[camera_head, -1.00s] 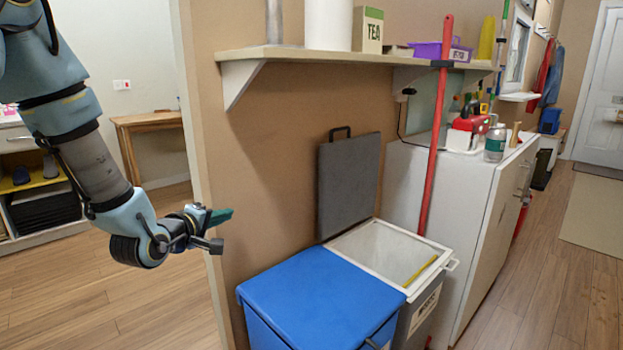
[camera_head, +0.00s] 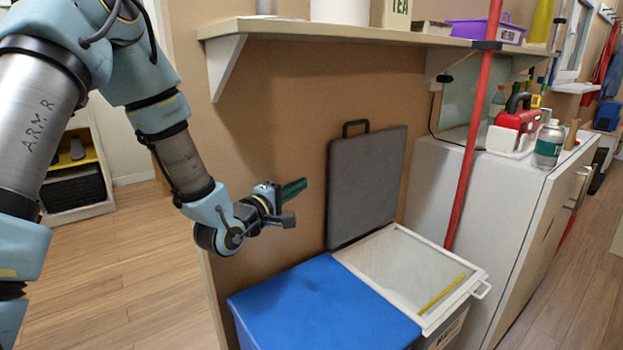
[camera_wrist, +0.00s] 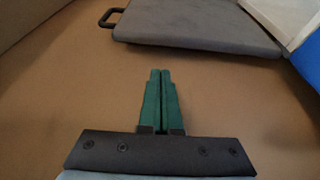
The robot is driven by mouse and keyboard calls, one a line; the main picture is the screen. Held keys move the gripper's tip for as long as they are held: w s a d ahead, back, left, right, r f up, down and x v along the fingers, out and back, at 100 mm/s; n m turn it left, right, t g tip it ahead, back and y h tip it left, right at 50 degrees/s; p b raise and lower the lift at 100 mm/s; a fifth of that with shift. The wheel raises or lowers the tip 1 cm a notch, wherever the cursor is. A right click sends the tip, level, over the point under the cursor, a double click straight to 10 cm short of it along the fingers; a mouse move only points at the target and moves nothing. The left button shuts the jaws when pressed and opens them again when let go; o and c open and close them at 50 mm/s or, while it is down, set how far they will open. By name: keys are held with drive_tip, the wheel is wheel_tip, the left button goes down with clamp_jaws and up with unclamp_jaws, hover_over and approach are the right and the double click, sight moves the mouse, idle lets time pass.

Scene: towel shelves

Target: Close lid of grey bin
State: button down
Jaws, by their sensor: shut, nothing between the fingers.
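The grey bin (camera_head: 472,284) has a white rim, and its top is open. A yellow strip shows inside it. Its grey lid (camera_head: 368,185) stands upright behind the opening, against the brown wall, with a black loop handle on its top edge. The lid also shows at the top of the wrist view (camera_wrist: 205,22), with its handle at the left. My gripper (camera_head: 297,188) is to the left of the lid, in the air, apart from it. In the wrist view its green fingers (camera_wrist: 160,78) are together with nothing between them.
A bin with a closed blue lid (camera_head: 322,308) stands left of the grey bin. A shelf (camera_head: 345,36) runs above. A red pole (camera_head: 474,130) stands right of the lid, beside a white cabinet (camera_head: 470,190). Open floor lies at the left.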

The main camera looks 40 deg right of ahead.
sight(320, 174)
drive_tip(key=p+x, duration=0.1)
drive_tip(key=x, duration=0.8)
drive_tip(key=shift+s, duration=0.1)
